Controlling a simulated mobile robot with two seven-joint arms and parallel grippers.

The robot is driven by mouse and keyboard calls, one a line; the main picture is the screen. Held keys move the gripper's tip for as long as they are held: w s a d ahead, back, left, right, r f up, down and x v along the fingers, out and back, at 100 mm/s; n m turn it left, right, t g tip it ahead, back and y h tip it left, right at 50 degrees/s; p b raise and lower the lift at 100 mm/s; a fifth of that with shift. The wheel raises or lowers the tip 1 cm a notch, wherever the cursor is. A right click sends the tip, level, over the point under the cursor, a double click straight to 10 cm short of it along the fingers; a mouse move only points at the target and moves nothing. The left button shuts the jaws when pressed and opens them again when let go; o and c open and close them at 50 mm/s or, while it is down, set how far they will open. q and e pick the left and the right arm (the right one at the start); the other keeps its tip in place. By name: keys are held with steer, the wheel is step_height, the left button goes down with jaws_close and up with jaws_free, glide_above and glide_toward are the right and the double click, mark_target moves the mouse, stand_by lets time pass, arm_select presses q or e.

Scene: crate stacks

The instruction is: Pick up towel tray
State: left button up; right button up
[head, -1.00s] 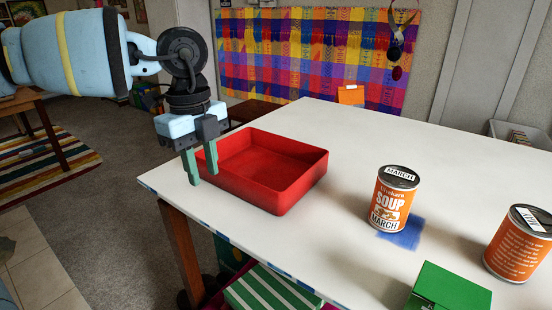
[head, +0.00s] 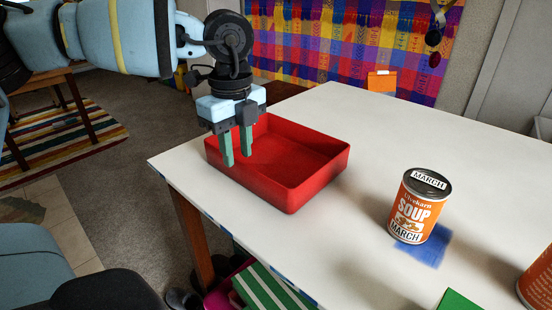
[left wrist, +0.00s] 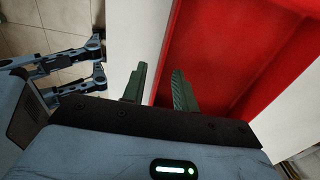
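A red open tray (head: 290,198) sits on the white table near its left edge. It looks empty, and no towel shows in it. My left gripper (head: 237,160) is at the tray's left end, fingers pointing down and apart. In the left wrist view the left gripper (left wrist: 158,88) has one green finger over the white table and the other over the red tray (left wrist: 215,60), with the tray's wall edge between them. Whether either finger touches the wall I cannot tell.
An orange soup can (head: 419,206) stands on a blue patch (head: 432,252) right of the tray. A second can (head: 537,284) and a green object (head: 458,300) are cut off at the lower right. The table (head: 340,110) is clear behind the tray.

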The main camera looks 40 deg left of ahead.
mark_target(240, 162)
arm_select(q)
steer(key=shift+d+f, duration=0.2)
steer(key=shift+f, duration=2.35)
jaws_close()
steer(key=shift+w, duration=0.1)
